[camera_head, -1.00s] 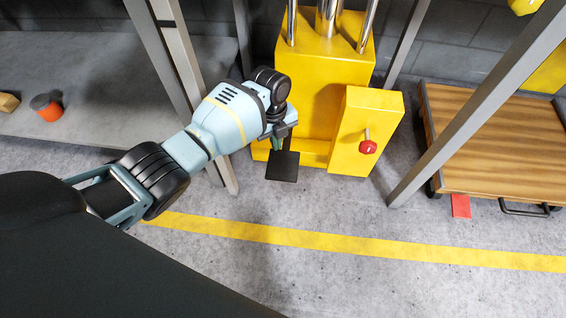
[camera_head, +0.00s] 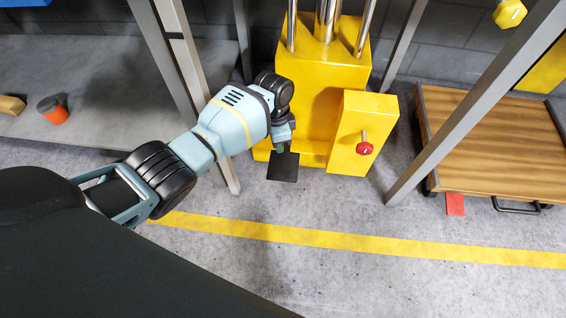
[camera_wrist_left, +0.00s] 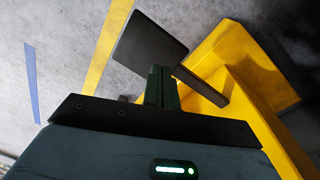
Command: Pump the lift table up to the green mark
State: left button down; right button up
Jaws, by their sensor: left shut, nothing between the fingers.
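The yellow lift table base (camera_head: 330,70) stands in the middle of the head view, with chrome columns (camera_head: 327,18) rising from it. A black foot pedal (camera_head: 284,168) sticks out low at its front left; in the left wrist view the pedal (camera_wrist_left: 150,50) shows on its dark lever (camera_wrist_left: 200,86). My left gripper (camera_head: 284,147) is shut and empty, pointing down just over the pedal's rear part. Its fingers (camera_wrist_left: 161,88) overlap the pedal's edge in the wrist view; I cannot tell whether they touch. The tabletop and green mark are out of view. My right gripper is not in view.
A red knob (camera_head: 365,149) sits on the yellow side box (camera_head: 362,125). Grey posts (camera_head: 470,105) flank the base. A wooden-topped cart (camera_head: 500,150) stands right; a grey shelf (camera_head: 90,95) with an orange cup-like object (camera_head: 53,110) is left. The floor in front is clear.

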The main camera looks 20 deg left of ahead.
aim_at(282, 162)
pick_arm(q)
jog(key=n, duration=0.2)
jog(key=n+p, duration=0.1)
jog(key=n, duration=0.2)
jog(key=shift+s+d+r, duration=0.1)
jog(key=shift+d+r, duration=0.05)
jog(key=shift+r, duration=0.25)
jog(key=n, duration=0.4)
jog(key=shift+s+d+r+n+p, duration=0.15)
jog(key=shift+r+n+p, duration=0.15)
jog(key=shift+n+p, duration=0.1)
jog(key=n, duration=0.3)
jog(key=shift+d+r+p, duration=0.1)
jog(key=shift+r+p, duration=0.1)
jog(key=shift+p, duration=0.1)
jog(key=n, duration=0.2)
jog(key=n+p, duration=0.1)
jog(key=n, duration=0.2)
jog(key=r+n, duration=0.1)
jog(key=n, duration=0.2)
jog(key=shift+s+d, duration=0.25)
jog(key=shift+s, duration=0.05)
jog(key=shift+f, duration=0.15)
